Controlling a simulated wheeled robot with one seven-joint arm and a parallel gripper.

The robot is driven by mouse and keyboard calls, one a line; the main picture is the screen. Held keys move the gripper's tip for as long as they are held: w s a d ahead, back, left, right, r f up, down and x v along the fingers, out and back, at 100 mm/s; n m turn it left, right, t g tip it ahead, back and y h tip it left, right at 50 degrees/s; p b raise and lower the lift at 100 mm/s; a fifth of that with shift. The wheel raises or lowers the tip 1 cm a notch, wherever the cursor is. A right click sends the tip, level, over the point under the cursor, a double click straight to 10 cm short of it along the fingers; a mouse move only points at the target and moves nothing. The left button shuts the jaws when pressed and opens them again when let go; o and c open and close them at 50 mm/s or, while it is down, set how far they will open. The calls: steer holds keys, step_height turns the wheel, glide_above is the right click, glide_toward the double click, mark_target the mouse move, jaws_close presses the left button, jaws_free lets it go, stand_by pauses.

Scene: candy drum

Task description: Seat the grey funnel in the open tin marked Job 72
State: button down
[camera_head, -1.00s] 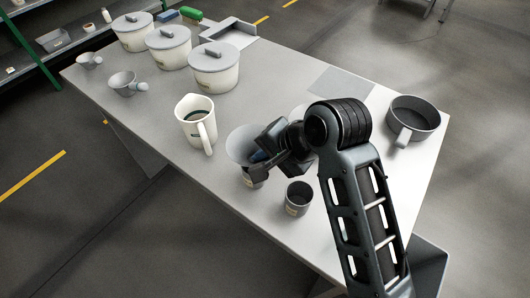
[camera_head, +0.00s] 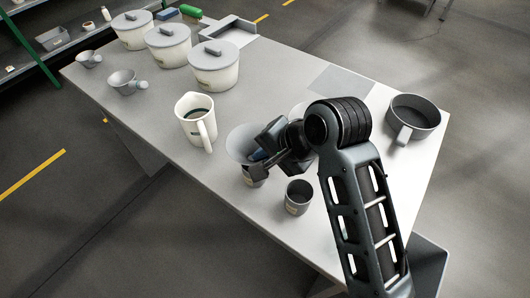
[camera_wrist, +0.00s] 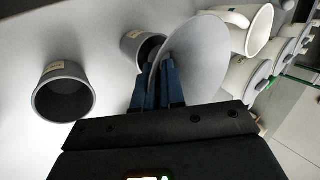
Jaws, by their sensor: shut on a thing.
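The grey funnel (camera_head: 239,144) is held by my gripper (camera_head: 258,156), with its wide cone facing up and to the left. In the wrist view the blue fingers of my gripper (camera_wrist: 158,82) are shut on the funnel (camera_wrist: 197,58) near its edge. An open tin (camera_head: 251,177) stands right below the funnel; the same tin shows behind the fingers in the wrist view (camera_wrist: 132,43). The funnel's spout is hidden, so I cannot tell whether it is inside the tin. A second open tin (camera_head: 297,199) stands to the right, empty-looking. Both tins carry labels too small to read.
A white jug (camera_head: 195,122) stands behind the funnel. Several lidded pots (camera_head: 213,68) stand at the back left, with small scoops (camera_head: 122,82) in front of them. A dark pan (camera_head: 414,116) sits at the right. The table (camera_head: 150,125) is clear in front of the jug.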

steer(key=shift+f, duration=0.95)
stand_by(0.5)
steer(key=c, duration=1.1)
jaws_free()
steer(key=shift+c, duration=0.2)
steer(key=shift+f, duration=0.15)
steer(key=shift+s+d+f+b, duration=0.1)
steer(key=shift+s+b, duration=0.05)
steer(key=shift+b, duration=0.15)
steer(key=v, duration=0.8)
steer(key=shift+w+r, duration=0.25)
steer(key=shift+r, duration=0.1)
